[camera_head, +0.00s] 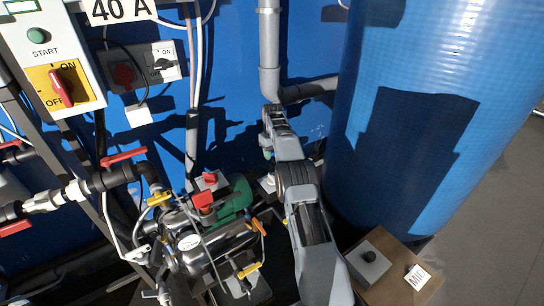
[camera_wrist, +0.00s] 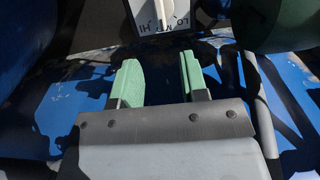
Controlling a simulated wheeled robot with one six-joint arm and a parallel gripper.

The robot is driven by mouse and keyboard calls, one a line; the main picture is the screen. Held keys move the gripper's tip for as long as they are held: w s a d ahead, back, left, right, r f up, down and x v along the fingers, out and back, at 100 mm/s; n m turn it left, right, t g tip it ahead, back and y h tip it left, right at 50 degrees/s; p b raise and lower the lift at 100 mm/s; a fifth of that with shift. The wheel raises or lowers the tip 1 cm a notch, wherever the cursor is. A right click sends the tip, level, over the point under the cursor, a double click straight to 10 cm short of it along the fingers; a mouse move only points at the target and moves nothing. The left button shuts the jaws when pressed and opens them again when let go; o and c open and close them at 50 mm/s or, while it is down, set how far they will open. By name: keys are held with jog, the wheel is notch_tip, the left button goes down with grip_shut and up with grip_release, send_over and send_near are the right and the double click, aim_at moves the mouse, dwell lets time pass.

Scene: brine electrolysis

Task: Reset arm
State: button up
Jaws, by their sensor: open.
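My gripper (camera_wrist: 158,88) shows in the wrist view with two green-padded fingers set apart. Nothing is between them. In the camera_head view my grey arm reaches up the middle of the picture, and my gripper (camera_head: 267,152) is small and partly hidden at its far end, in front of the blue wall. A white plate with a pale selector knob and the letters LO and HI (camera_wrist: 160,17) lies beyond the fingers in the wrist view, apart from them.
A large blue tank (camera_head: 420,110) stands at the right. A control panel (camera_head: 45,50) with a START button and red switch is at upper left. Pipes with red-handled valves (camera_head: 122,157) and a steel vessel (camera_head: 215,245) crowd the lower left.

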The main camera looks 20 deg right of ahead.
dwell(0.5)
notch_tip(320, 180, down, 5)
jog(key=s+m, duration=0.2)
jog(key=s+a+r+t+p, duration=0.1)
jog(key=s+a+r+p, duration=0.3)
jog(key=s+r, duration=0.8)
jog(key=s+a+r+t+p, duration=0.1)
jog(key=s+a+r+p, duration=0.4)
jog(key=s+r+p, duration=0.4)
jog(key=s+a+r+t+p, duration=0.1)
jog(key=s+a+r+p, duration=0.4)
jog(key=s+r, duration=1)
jog(key=shift+s+a+r+t+p, duration=0.2)
jog(key=shift+t+p, duration=0.1)
jog(key=shift+p, duration=0.55)
jog(key=shift+s, duration=0.1)
